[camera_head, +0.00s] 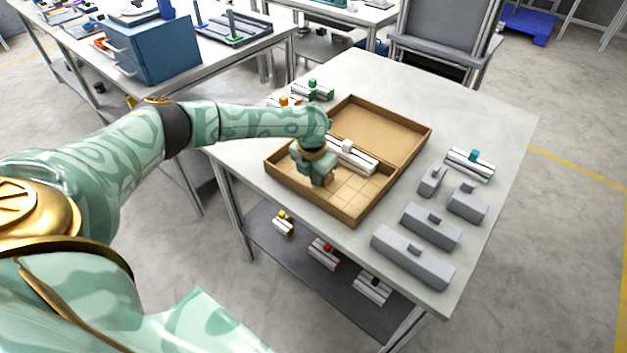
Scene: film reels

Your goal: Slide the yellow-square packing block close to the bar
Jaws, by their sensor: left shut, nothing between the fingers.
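A shallow wooden tray (355,219) with a grid floor lies on the grey table. A long white bar with a pale knob (358,158) lies in the tray, beside its inner divider. My left gripper (322,184) points down into the tray's near compartment, in front of the bar, and is shut with nothing held. Its hand hides part of the tray floor and the bar's left end. A small block with a yellow top (283,224) sits on the lower shelf; I cannot tell whether it is the yellow-square packing block. My right gripper is not in view.
Several grey knobbed blocks (413,258) stand on the table right of the tray, with a teal-knobbed white block (470,164) behind. Green-knobbed (313,91) and orange-knobbed (285,100) blocks lie behind the tray. The table's far right is clear.

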